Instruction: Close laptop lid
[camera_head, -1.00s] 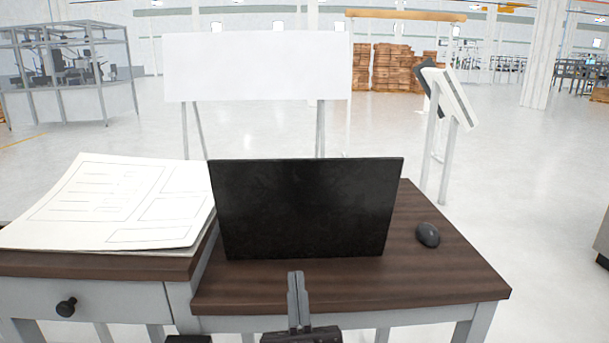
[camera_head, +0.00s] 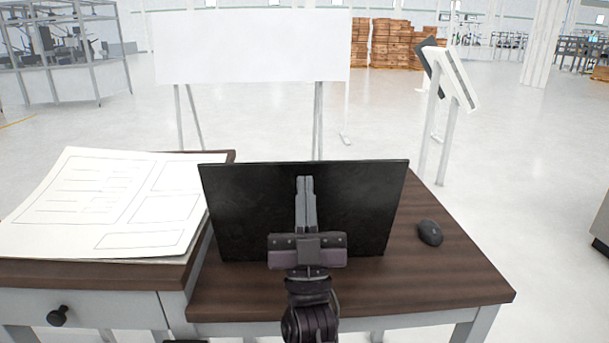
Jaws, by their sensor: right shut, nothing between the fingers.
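The laptop (camera_head: 355,205) stands on the dark wooden desk with its black lid upright and the back of the lid facing me. Its keyboard side is hidden behind the lid. My right gripper (camera_head: 305,180) is in front of the lid, fingers together and pointing up and away, with the tips near the lid's top edge. I cannot tell whether the fingertips touch the lid. Nothing is held. My left gripper is not clearly in view; only a small dark part shows at the bottom edge.
A black mouse (camera_head: 430,233) lies on the desk (camera_head: 450,285) to the right of the laptop. Large paper sheets (camera_head: 110,205) lie on the left desk section, above a drawer with a knob (camera_head: 58,316). A whiteboard (camera_head: 250,47) stands behind on the floor.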

